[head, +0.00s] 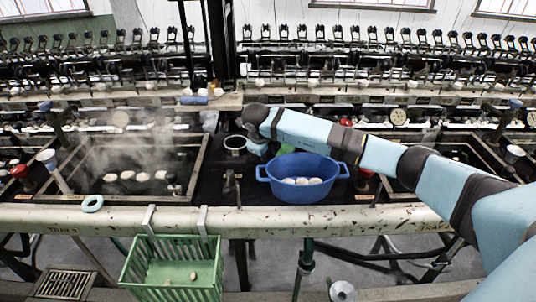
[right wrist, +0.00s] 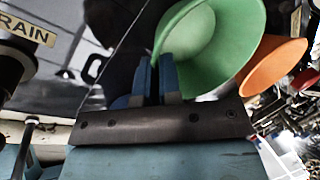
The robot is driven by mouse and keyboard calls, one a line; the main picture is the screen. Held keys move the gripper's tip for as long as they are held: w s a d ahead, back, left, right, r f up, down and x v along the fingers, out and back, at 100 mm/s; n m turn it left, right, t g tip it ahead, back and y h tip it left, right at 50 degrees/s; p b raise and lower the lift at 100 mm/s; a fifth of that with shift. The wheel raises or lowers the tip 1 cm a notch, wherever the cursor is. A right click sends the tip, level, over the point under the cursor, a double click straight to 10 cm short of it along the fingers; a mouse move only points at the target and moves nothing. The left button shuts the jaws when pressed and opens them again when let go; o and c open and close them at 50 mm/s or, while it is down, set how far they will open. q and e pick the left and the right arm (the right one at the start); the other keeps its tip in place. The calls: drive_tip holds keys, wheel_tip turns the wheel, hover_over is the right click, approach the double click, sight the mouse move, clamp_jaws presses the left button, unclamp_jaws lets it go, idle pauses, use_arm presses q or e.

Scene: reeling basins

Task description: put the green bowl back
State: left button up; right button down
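The green bowl (right wrist: 205,45) fills the upper middle of the right wrist view, tilted, with its inside showing. My right gripper (right wrist: 154,66) has its two blue fingers close together on the near rim of this bowl, with the rim between the tips. In the head view my right arm reaches in from the right, over the blue basin, and its hand points down behind the basin's left side. The fingertips and most of the bowl are hidden there. My left gripper is not in view.
An orange bowl (right wrist: 275,68) is close beside the green one. The blue basin (head: 300,190) holds several white cocoons. A green crate (head: 170,285) hangs below the rail.

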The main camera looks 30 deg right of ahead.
drive_tip(key=shift+f, duration=0.1)
drive_tip(key=c, duration=1.3)
unclamp_jaws()
drive_tip(key=shift+r, duration=0.4)
drive_tip(key=v, duration=1.1)
drive_tip(key=shift+a+r+p, duration=0.2)
drive_tip(key=shift+r+p, duration=0.05)
drive_tip(key=shift+p, duration=0.05)
drive_tip(key=shift+s, duration=0.2)
